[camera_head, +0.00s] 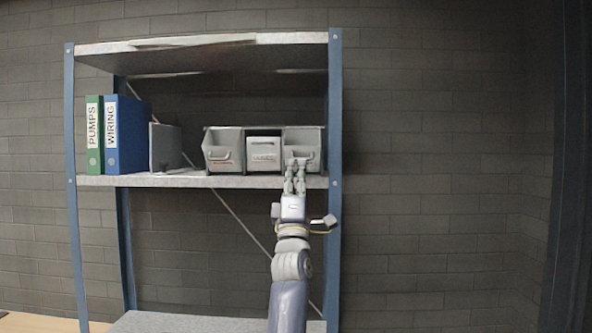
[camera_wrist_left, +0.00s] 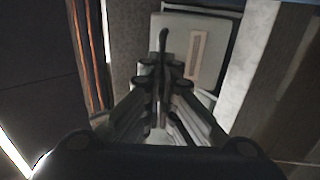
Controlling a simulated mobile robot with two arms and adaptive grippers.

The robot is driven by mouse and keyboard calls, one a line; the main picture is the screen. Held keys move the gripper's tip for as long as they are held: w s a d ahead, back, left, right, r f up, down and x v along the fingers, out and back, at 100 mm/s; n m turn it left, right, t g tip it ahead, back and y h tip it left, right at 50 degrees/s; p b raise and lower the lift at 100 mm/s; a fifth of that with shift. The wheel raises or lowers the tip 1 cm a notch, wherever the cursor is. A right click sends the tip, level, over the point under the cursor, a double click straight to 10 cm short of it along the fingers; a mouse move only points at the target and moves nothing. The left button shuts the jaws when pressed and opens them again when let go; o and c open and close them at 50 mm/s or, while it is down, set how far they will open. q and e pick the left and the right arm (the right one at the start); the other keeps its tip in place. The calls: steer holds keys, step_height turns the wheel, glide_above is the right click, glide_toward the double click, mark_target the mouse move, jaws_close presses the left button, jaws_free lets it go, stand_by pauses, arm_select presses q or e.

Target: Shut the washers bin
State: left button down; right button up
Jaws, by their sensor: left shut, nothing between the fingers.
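Three grey bins stand side by side on the middle shelf in the head view. The left bin (camera_head: 222,158) and the right bin (camera_head: 309,139) show open tops, while the middle bin (camera_head: 264,145) shows a flat front. Their labels are too small to read, so I cannot tell which is the washers bin. My left gripper (camera_head: 295,164) is shut and empty, in front of the right bin and hiding part of it. In the left wrist view, the shut fingers (camera_wrist_left: 162,50) point toward a grey bin front with a pale label (camera_wrist_left: 195,55). Contact is unclear.
The shelf board (camera_head: 190,181) runs under the bins, and a blue upright (camera_head: 335,110) stands close right of them. A green binder (camera_head: 94,135), a blue binder (camera_head: 127,135) and a grey box-like object (camera_head: 165,148) stand to the left. Open space lies below the shelf.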

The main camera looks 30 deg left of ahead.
mark_target(296, 147)
arm_select(q)
steer(key=shift+r, duration=0.3)
steer(key=shift+r+g+p, duration=0.2)
steer(key=shift+g+p, duration=0.2)
steer(key=shift+p, duration=0.2)
steer(key=r+p, duration=0.1)
steer(key=p, duration=0.1)
steer(key=r+g+h+p, duration=0.1)
steer(key=shift+w+a+p, duration=0.15)
steer(key=shift+w+p, duration=0.05)
steer(key=shift+p, duration=0.15)
steer(key=shift+r+p, duration=0.3)
steer(key=shift+p+x, duration=0.35)
steer(key=shift+x, duration=0.7)
steer(key=shift+w+a+r+g, duration=0.2)
steer(key=shift+w+r+g, duration=0.1)
steer(key=shift+r, duration=0.15)
steer(key=shift+w, duration=0.1)
